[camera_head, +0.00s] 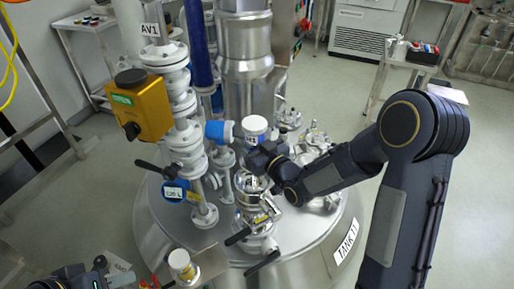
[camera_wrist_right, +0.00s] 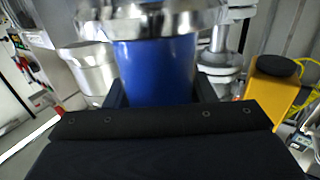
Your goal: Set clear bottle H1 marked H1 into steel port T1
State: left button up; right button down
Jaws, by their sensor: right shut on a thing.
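My right arm comes in from the right, and its gripper (camera_head: 258,160) is shut on bottle H1 (camera_head: 254,126). The bottle has a white top, a blue band and a small, hardly legible label. In the right wrist view a blue body (camera_wrist_right: 155,70) fills the space between the two fingers. Bright steel port T1 (camera_head: 250,184) is directly below the gripper on the tank lid. In the wrist view a steel rim (camera_wrist_right: 150,20) meets the blue body at the picture's top. I cannot tell how deep the bottle sits. My left gripper (camera_head: 96,270) is at the lower left, its jaws unclear.
A yellow actuator box (camera_head: 140,104) on pipe AV1 stands left of the port. Black valve handles (camera_head: 262,264) stick out in front of it. A white canister (camera_head: 182,264) stands at the lid's front edge. Steel fittings (camera_head: 314,140) crowd the lid behind my right forearm.

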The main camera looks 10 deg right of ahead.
jog(key=shift+w+a+r, duration=0.1)
jog(key=shift+w+a, duration=0.05)
jog(key=shift+w, duration=0.05)
jog(key=shift+f, duration=0.2)
jog(key=shift+f+b, duration=1.05)
jog(key=shift+f, duration=1.2)
jog(key=shift+r+b, duration=0.1)
jog(key=shift+b, duration=0.4)
jog(key=shift+f, duration=0.2)
